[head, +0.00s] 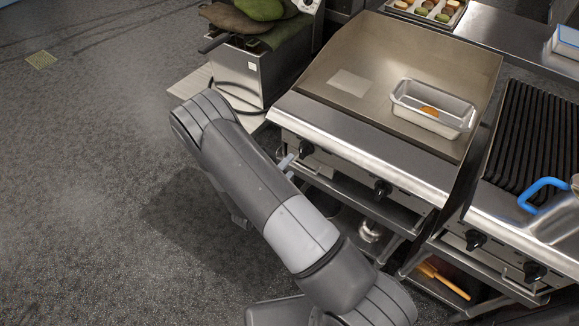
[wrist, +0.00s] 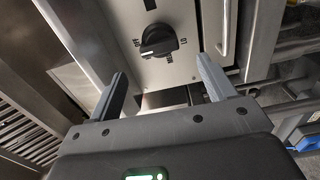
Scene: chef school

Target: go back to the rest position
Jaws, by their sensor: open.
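My gripper (wrist: 162,88) is open and empty in the wrist view, its two fingers apart. Beyond the fingers is a black control knob (wrist: 158,41) on a steel appliance front. I cannot tell whether the fingers touch that front. In the head view my arm reaches across the floor in front of the griddle (head: 340,115), and most of the gripper is hidden behind it.
A metal loaf pan (head: 433,107) with an orange-brown item inside stands on the griddle. A ribbed grill (head: 535,140) with a blue handle (head: 541,192) is at right. A fryer (head: 243,72) with cloths on it stands at the back.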

